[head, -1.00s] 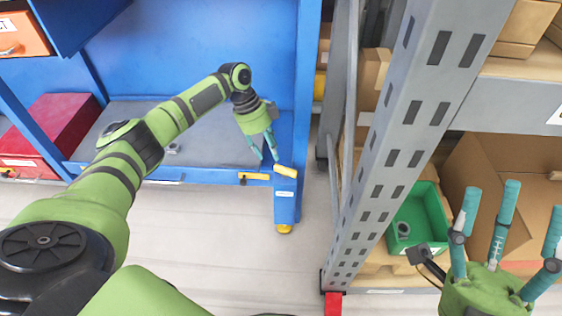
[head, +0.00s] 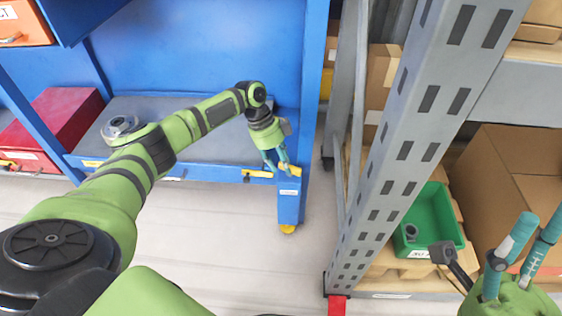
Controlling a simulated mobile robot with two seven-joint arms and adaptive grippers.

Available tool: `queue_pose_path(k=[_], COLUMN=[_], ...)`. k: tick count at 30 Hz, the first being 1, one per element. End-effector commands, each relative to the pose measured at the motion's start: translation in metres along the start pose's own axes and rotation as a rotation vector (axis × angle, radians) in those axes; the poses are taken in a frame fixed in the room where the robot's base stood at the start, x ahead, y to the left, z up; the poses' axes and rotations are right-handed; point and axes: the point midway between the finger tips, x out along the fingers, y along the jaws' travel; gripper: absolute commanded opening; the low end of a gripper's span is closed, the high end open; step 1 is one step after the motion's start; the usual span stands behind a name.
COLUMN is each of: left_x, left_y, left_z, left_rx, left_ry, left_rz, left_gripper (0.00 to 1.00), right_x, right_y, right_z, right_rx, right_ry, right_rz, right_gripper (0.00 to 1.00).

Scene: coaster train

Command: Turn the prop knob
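A short yellow knob (head: 291,170) sits at the top of the blue post at the right front corner of the blue workbench (head: 200,140). My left gripper (head: 277,170) is at its left end, fingers pointing down. The fingers are apart; one overlaps the knob's left end in the picture, and I cannot tell whether it touches. My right gripper (head: 527,245) is at the lower right, partly cut off by the frame edge, with its fingers extended and nothing seen between them.
A grey perforated rack upright (head: 400,150) stands right of the bench. Behind it are a green bin (head: 436,215) and cardboard boxes (head: 510,170). A red case (head: 50,130) lies at the left. A yellow piece (head: 258,173) is on the bench's front edge.

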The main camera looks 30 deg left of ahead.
Motion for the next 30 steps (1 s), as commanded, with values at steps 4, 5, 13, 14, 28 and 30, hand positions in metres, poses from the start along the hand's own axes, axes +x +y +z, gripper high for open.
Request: queue_pose_path(k=[4,5,13,14,28,30], left_x=[0.0,0.0,-0.002,-0.002,-0.002,-0.002], left_y=[0.0,0.0,0.001,0.002,0.006,0.007], left_z=[0.0,0.0,-0.001,-0.001,-0.003,-0.004], left_rx=[0.0,0.0,-0.02,-0.028,-0.178,-0.2], left_ry=[0.0,0.0,0.0,0.001,0.001,0.001], left_rz=[0.0,0.0,-0.007,-0.01,-0.071,-0.079], left_gripper=[0.0,0.0,0.0,0.0,0.0,0.0], right_x=[0.0,0.0,0.007,0.008,0.027,0.028], right_y=[0.0,0.0,-0.002,-0.004,-0.024,-0.026], right_z=[0.0,0.0,0.002,0.003,0.026,0.029], right_rx=[0.0,0.0,-0.004,-0.003,-0.003,-0.005], right_ry=[-0.001,-0.001,-0.024,-0.043,-0.309,-0.345], right_rz=[0.0,0.0,-0.007,-0.011,-0.066,-0.072], right_gripper=[0.64,0.64,0.64,0.64,0.64,0.64])
